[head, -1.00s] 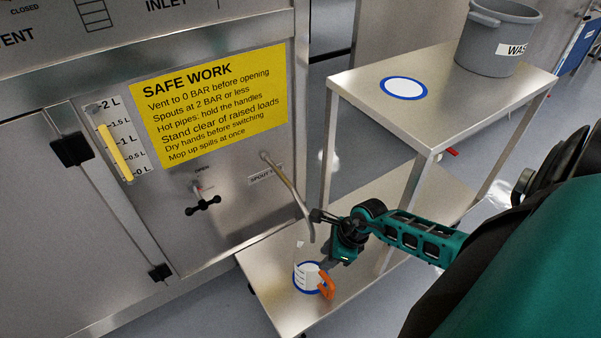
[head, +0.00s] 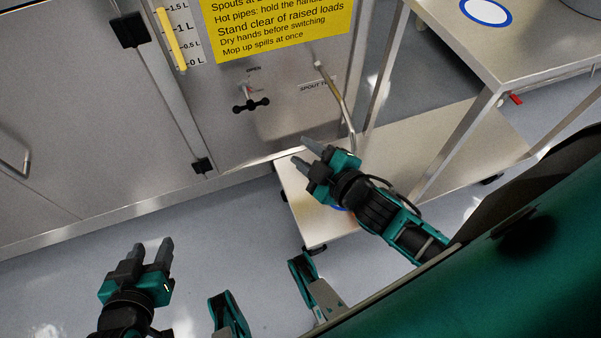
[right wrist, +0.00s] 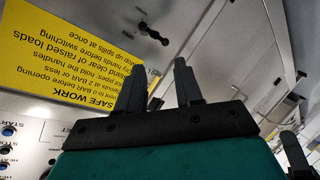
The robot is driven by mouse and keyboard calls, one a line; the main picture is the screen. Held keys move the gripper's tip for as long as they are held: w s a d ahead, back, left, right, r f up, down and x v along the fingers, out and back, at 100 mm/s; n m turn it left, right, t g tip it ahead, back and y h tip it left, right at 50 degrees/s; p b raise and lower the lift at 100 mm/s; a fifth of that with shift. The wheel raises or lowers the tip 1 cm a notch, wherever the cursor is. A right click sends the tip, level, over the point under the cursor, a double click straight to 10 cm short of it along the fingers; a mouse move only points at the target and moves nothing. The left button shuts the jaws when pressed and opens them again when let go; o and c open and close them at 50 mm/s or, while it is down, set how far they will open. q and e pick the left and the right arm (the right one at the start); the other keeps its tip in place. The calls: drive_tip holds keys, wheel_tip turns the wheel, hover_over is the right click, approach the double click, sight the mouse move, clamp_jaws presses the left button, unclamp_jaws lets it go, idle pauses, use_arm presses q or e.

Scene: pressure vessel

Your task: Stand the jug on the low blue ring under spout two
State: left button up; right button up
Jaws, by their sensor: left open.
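The low blue ring (head: 339,208) on the cart's lower shelf shows only as a sliver beside my right arm. The jug is almost wholly hidden behind that arm, so its present stance cannot be told. Spout two (head: 336,88) is a thin bent pipe coming down from the vessel panel above the shelf. My right gripper (head: 305,152) is over the lower shelf near the spout's lower end, its fingers apart and empty; they also show apart in the right wrist view (right wrist: 157,72). My left gripper (head: 153,250) is open and empty over the floor at lower left.
The cart's lower shelf (head: 400,150) is mostly bare. Its upper shelf (head: 530,30) carries another blue ring (head: 486,12). A black valve handle (head: 251,105) sits on the panel left of the spout. The floor (head: 60,255) before the vessel is clear.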

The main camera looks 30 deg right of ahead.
drive_tip(key=s+a+f+m+g, duration=0.1)
drive_tip(key=s+a+m+g, duration=0.2)
drive_tip(key=m, duration=0.5)
drive_tip(key=shift+s+a+f+y, duration=0.3)
drive_tip(key=shift+s+a+f, duration=0.15)
drive_tip(key=shift+s, duration=0.4)
